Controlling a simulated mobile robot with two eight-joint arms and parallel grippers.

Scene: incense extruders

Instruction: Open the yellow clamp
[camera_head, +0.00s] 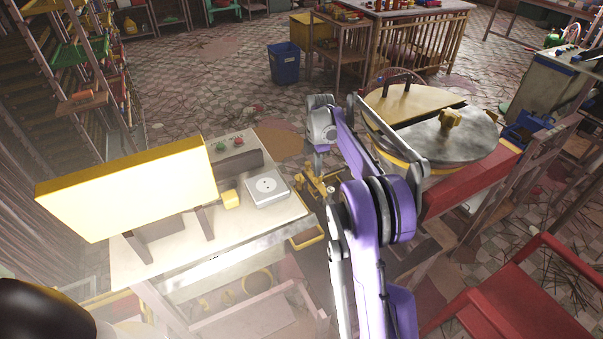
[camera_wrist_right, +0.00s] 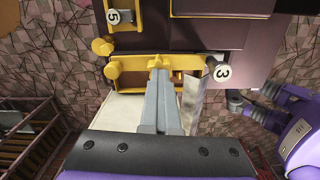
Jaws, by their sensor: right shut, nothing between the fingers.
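The yellow clamp (camera_head: 316,186) shows in the head view beside the right end of the pale workbench, partly hidden by my right arm. In the right wrist view the yellow clamp (camera_wrist_right: 132,68) is a bar with round knobs, set across a dark machine body. My right gripper (camera_wrist_right: 158,72) is shut and empty. Its grey fingertips are over the middle of the bar, at or very near it; contact cannot be told. In the head view the right gripper (camera_head: 320,163) points down above the clamp. My left gripper is not in view.
The workbench (camera_head: 130,270) carries a large yellow panel (camera_head: 130,187) and a white box (camera_head: 267,187). A round drum top (camera_head: 460,140) stands to the right of my arm, with a red chair (camera_head: 520,300) nearer. The wrist view shows round labels 5 (camera_wrist_right: 113,16) and 3 (camera_wrist_right: 222,73).

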